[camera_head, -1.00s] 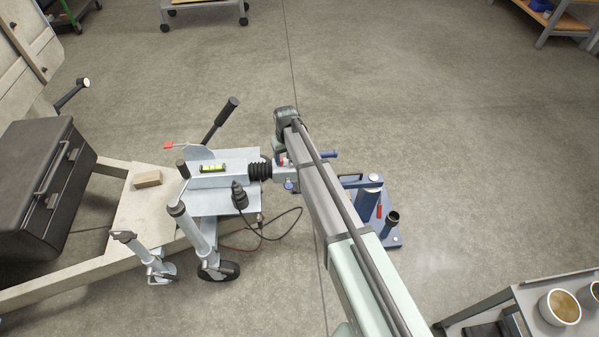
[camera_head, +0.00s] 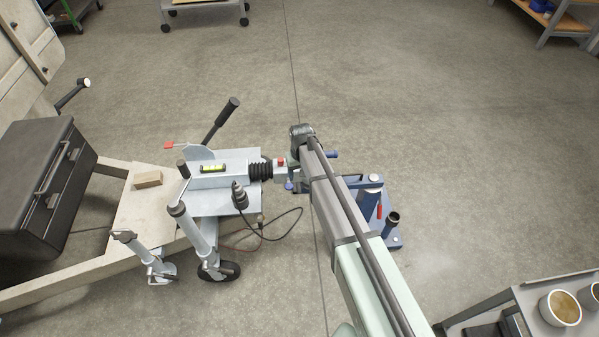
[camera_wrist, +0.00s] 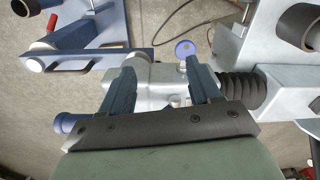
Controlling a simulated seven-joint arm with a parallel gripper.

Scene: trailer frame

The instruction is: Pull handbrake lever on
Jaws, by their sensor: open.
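The handbrake lever with its black grip (camera_head: 228,112) rises from the grey trailer coupling (camera_head: 240,165), tilted up and to the right in the head view. I cannot pick it out in the wrist view. My gripper (camera_wrist: 160,62) is open, with its two blue fingers apart and nothing held. The silver coupling head (camera_wrist: 150,92) lies beyond and between the fingers; I cannot tell whether they touch it. In the head view my arm hides the fingers, and its end is to the right of the lever, over the coupling head end.
Black bellows (camera_head: 260,171) join the coupling head. A blue stand (camera_head: 369,200) is at the right. A jockey wheel (camera_head: 218,270) and a loose cable (camera_head: 285,226) are below the coupling. A black toolbox (camera_head: 40,185) is at the left.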

